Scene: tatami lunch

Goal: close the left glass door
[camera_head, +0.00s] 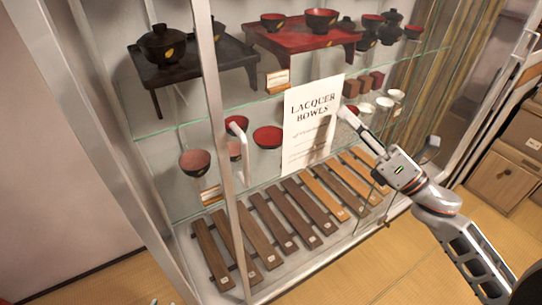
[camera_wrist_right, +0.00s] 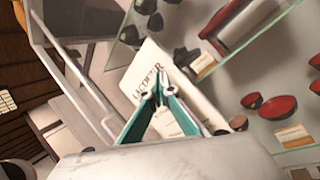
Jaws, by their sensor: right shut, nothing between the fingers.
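The left glass door (camera_head: 216,110) shows in the head view as a pale metal upright with clear glass, in front of the cabinet's left part. A short white handle (camera_head: 239,140) shows beside the upright. I cannot tell exactly how far this door stands open. My right gripper (camera_head: 346,114) is shut and empty, to the right of the upright, and overlaps the right edge of the lacquer bowls sign (camera_head: 307,128). Its teal fingers (camera_wrist_right: 158,88) meet in front of the sign in the right wrist view. Contact is not clear. My left gripper is out of view.
Glass shelves hold bowls, a black tray table (camera_head: 195,68) and a red one (camera_head: 298,38). Wooden slatted racks (camera_head: 285,215) lie on the cabinet floor. Another metal-framed door (camera_head: 492,95) stands at the right, near wooden drawers (camera_head: 503,180). Tatami in front is clear.

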